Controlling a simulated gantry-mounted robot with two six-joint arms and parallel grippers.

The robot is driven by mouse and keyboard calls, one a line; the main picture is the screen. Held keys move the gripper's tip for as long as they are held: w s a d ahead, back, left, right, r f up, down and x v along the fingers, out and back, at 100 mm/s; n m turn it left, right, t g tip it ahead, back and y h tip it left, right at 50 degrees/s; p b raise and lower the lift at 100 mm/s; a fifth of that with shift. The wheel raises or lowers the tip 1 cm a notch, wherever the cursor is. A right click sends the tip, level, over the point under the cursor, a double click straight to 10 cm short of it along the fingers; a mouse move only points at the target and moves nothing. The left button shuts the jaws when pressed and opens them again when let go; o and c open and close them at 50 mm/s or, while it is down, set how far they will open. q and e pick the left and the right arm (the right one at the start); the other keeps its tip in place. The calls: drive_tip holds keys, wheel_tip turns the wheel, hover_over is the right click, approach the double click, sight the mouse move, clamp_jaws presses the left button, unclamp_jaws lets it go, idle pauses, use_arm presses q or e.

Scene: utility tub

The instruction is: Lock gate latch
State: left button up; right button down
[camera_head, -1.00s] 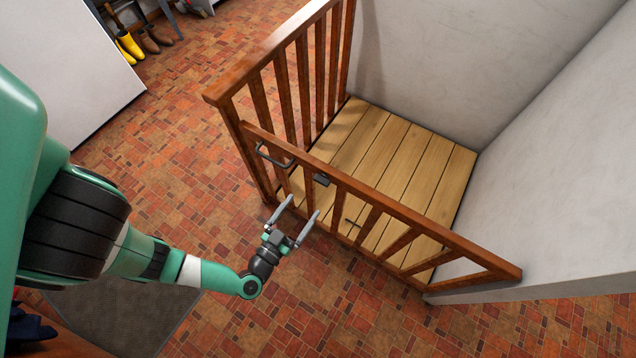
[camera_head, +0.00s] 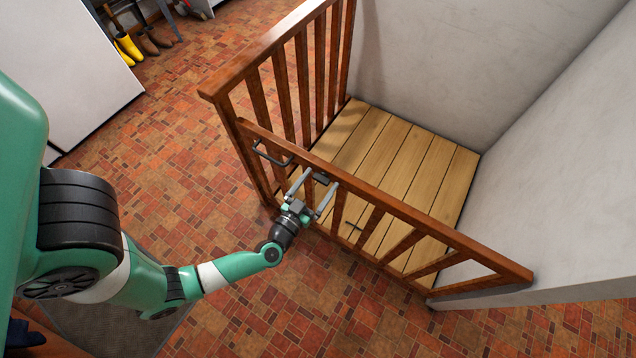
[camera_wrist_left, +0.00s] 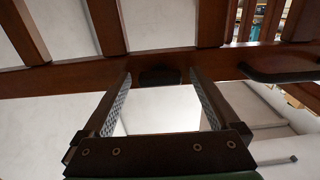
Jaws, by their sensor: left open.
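The wooden slatted gate (camera_head: 395,211) runs from the post at the left to the grey wall at the right. A small dark latch block (camera_head: 321,179) sits just below its top rail; it also shows between my fingers in the left wrist view (camera_wrist_left: 160,75). My left gripper (camera_head: 322,177) is open, its two fingertips reaching the gate around the latch block. Nothing shows gripped; whether the fingers touch the block cannot be told. A dark metal handle (camera_head: 272,155) is left of the gripper on the rail. The latch's bolt position cannot be made out. My right gripper is out of view.
A fixed wooden railing (camera_head: 284,95) meets the gate at the left corner. Behind the gate is a planked floor (camera_head: 402,169) between grey walls (camera_head: 470,60). The red tiled floor (camera_head: 330,310) in front is clear. Yellow boots (camera_head: 127,48) stand far off.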

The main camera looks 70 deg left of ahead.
use_arm(q)
drive_tip(key=c, duration=1.4)
drive_tip(key=shift+n, duration=0.4)
drive_tip(key=n, duration=1.7)
drive_tip(key=shift+p, duration=0.3)
drive_tip(key=shift+n, duration=0.3)
